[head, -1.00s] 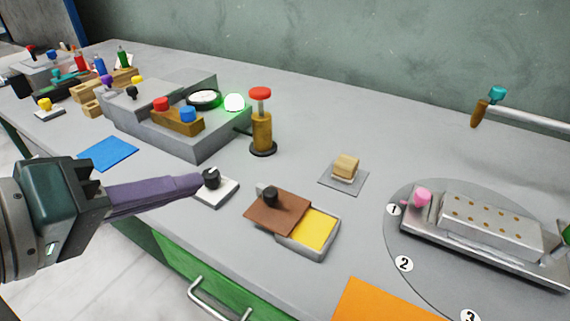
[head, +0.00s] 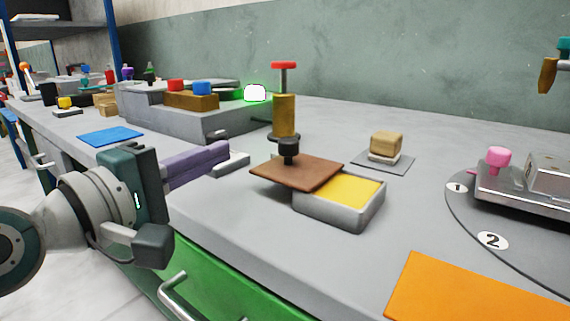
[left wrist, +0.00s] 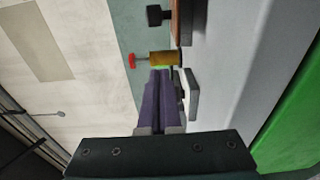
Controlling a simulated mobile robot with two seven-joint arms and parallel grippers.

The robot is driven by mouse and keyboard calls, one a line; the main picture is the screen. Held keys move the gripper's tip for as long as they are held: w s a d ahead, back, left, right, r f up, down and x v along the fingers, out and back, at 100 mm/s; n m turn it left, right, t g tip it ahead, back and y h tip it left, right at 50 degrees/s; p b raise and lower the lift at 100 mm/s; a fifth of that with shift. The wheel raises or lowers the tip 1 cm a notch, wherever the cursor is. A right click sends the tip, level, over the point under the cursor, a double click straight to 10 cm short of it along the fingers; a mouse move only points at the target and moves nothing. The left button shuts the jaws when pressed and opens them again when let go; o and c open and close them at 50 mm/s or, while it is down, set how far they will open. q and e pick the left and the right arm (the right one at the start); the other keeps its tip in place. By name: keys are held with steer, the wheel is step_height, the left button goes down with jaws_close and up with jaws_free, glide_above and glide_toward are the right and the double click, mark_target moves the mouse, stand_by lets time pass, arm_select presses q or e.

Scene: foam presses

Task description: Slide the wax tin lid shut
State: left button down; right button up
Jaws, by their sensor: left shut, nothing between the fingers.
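The wax tin (head: 340,213) is a grey open box with yellow wax (head: 345,188) showing in its right part. Its brown lid (head: 312,174) with a black knob (head: 289,150) covers the left part and sticks out past the tin's left side. My left gripper (head: 226,148) has purple fingers, shut and empty, to the left of the lid and apart from it. In the left wrist view the purple fingers (left wrist: 162,80) are together, and the lid's edge (left wrist: 184,22) and knob (left wrist: 156,15) show at the top. My right gripper is not in view.
A white block (head: 232,163) is close to my left fingertips. A red-topped brown post (head: 285,115) stands behind the lid. A tan block (head: 386,145) sits on a grey pad behind the tin. An orange sheet (head: 450,290) lies front right. The bench's front edge is near.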

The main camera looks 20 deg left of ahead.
mark_target(265, 163)
arm_select(q)
steer(key=b+x, duration=0.1)
steer(key=x, duration=0.5)
steer(key=shift+w+f, duration=0.15)
steer(key=shift+w, duration=0.15)
steer(key=d, duration=0.1)
steer(key=s+d+p, duration=0.1)
steer(key=shift+d, duration=0.25)
steer(key=shift+s+d, duration=0.45)
steer(key=shift+d, duration=0.05)
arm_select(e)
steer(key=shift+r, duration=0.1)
